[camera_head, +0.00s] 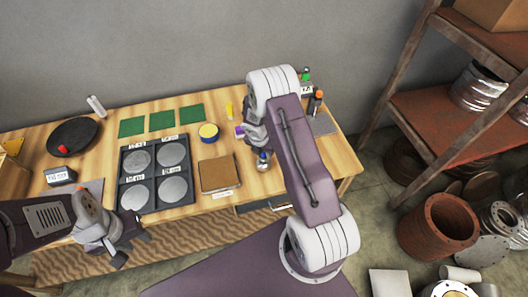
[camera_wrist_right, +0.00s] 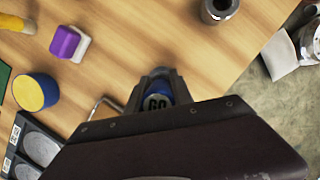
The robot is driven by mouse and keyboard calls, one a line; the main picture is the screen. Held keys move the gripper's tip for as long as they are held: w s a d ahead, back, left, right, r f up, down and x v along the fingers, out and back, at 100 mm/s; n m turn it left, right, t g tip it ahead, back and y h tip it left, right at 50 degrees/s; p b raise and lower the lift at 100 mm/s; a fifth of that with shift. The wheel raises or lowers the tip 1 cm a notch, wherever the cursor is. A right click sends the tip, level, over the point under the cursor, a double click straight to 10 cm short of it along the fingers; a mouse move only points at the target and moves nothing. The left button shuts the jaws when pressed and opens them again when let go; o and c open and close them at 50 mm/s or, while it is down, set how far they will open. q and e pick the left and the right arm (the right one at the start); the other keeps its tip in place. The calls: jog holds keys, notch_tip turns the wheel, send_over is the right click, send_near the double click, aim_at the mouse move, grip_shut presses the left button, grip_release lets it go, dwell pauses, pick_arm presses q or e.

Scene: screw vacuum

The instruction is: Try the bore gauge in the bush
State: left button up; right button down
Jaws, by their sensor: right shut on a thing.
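My right gripper (camera_wrist_right: 158,90) is shut on the bore gauge (camera_wrist_right: 157,103), a blue piece marked "GO". In the head view, a blue and white part of the gauge (camera_head: 263,160) shows below my right gripper. The bush (camera_wrist_right: 218,8) is a grey metal ring with a dark bore, at the top of the right wrist view near the table edge. The gauge is apart from it. In the head view my right arm seems to hide the bush. My left gripper (camera_head: 130,246) is open and empty, in front of the table's left part.
On the table (camera_head: 95,184) are a black tray with grey discs (camera_head: 157,172), a brown pad (camera_head: 219,173), a yellow and blue roll (camera_head: 208,131) and a purple and white block (camera_wrist_right: 70,43). A black dish (camera_head: 75,137) is far left. Rusty shelving (camera_head: 440,110) stands right.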

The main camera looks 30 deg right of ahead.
jog(key=shift+w+r+p, duration=0.1)
jog(key=shift+r+p, duration=0.05)
jog(key=shift+p, duration=0.35)
dwell(0.4)
dwell(0.5)
dwell(1.0)
jog(key=shift+d, duration=0.1)
dwell(0.8)
jog(key=shift+p, duration=0.35)
dwell(0.7)
dwell(0.6)
dwell(1.1)
jog(key=shift+r+p, duration=3.45)
jog(key=shift+p, duration=0.1)
